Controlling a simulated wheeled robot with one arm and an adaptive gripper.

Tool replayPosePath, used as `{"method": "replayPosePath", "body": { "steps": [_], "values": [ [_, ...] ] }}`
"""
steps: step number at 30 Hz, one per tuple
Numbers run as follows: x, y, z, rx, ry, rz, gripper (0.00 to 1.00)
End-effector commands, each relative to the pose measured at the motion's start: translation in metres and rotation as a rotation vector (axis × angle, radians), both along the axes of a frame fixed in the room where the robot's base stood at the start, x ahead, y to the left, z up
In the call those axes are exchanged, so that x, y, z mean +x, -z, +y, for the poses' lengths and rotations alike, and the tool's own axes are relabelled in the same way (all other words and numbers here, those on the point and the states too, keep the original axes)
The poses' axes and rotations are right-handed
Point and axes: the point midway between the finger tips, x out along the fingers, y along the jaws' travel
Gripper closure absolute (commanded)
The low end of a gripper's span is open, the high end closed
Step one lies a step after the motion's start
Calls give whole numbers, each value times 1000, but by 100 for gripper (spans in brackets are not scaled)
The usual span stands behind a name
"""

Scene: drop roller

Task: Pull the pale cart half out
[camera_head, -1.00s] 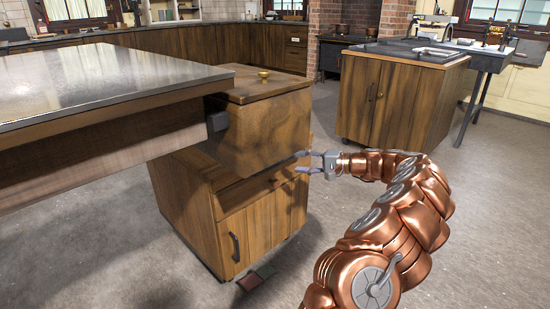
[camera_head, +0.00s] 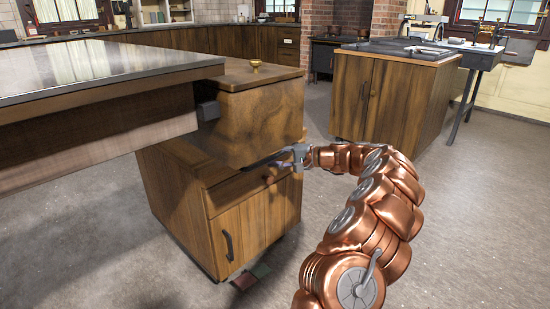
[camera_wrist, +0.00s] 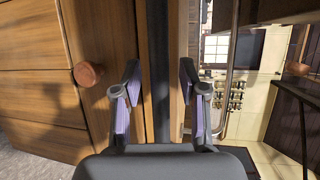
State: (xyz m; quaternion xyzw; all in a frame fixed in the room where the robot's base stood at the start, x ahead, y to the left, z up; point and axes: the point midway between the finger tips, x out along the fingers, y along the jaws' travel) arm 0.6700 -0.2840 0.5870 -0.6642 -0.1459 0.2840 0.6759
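A wooden cart (camera_head: 250,228) with a drawer, a lower door and a dark handle stands by the end of the long table in the head view. It is my best match for the pale cart. A wooden box section with a brass knob sits above its drawer front. My gripper (camera_head: 281,162) is at the cart's front near the drawer's top edge. In the wrist view my gripper (camera_wrist: 158,82) is open, its fingers on either side of a dark upright strip and a wooden edge. A round wooden knob (camera_wrist: 87,74) shows to the left. Contact cannot be told.
The long table (camera_head: 95,75) with a shiny top reaches in from the left, close to the cart. Another wooden cabinet (camera_head: 385,100) stands behind to the right. Small dark red and green pieces (camera_head: 250,275) lie on the floor at the cart's foot. The floor at right is open.

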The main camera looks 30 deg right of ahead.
Motion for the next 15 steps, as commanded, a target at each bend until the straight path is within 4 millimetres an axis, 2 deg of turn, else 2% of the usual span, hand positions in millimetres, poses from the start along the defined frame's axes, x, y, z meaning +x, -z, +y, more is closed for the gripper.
{"method": "replayPosePath", "body": {
  "steps": [1,11,15],
  "values": [
    [0,0,0,0,0,0,65],
    [0,0,0,0,0,0,99],
    [0,0,0,0,0,0,100]
  ]
}}
